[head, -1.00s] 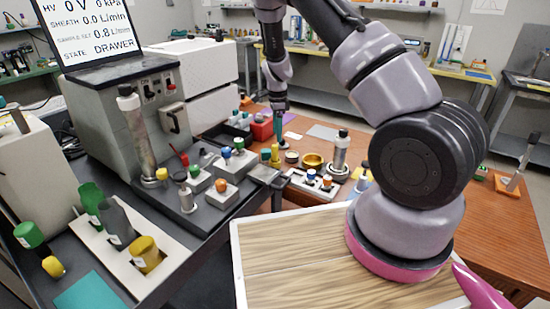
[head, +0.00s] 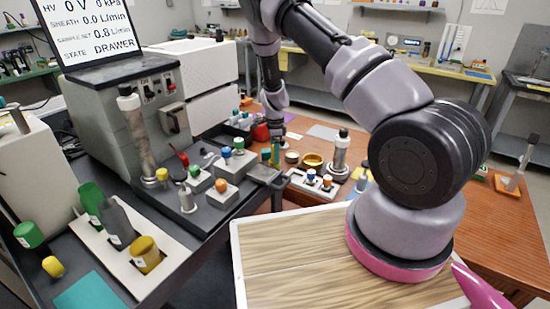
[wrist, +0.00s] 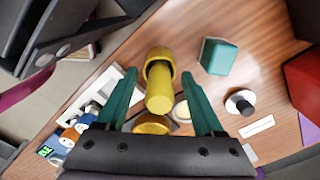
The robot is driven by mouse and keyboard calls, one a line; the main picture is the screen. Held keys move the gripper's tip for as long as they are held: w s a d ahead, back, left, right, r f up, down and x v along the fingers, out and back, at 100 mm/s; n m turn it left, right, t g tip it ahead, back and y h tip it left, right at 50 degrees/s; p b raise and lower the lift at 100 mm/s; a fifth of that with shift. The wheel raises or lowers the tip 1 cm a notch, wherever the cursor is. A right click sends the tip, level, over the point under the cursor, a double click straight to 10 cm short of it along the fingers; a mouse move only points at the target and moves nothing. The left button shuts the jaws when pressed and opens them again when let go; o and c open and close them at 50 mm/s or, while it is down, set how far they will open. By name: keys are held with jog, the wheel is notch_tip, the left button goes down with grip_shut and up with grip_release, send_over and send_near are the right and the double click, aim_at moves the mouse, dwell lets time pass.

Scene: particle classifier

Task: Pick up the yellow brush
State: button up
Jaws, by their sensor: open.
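The yellow brush (wrist: 158,88) appears in the wrist view as a yellow cylinder with a wider collar, seen nearly end-on. In the head view, its small yellow form (head: 266,155) stands on the brown table beside the grey tray. My gripper (wrist: 159,72) is open, with its teal fingers on either side of the brush in the wrist view. Gaps show between the brush and both fingers there. In the head view my gripper (head: 275,152) is down close by the brush. I cannot tell whether the fingertips are level with it.
A teal block (wrist: 217,56), a black-knobbed piece (wrist: 240,102) and a red bin (wrist: 304,82) lie right of the brush in the wrist view. A brass dish (head: 313,161), a metal cylinder (head: 340,152) and a white holder (head: 311,183) stand nearby. The grey tray (head: 180,206) is left.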

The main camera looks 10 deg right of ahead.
grip_shut()
jog(key=shift+r, duration=0.1)
notch_tip(320, 180, up, 10)
jog(key=shift+f, duration=0.1)
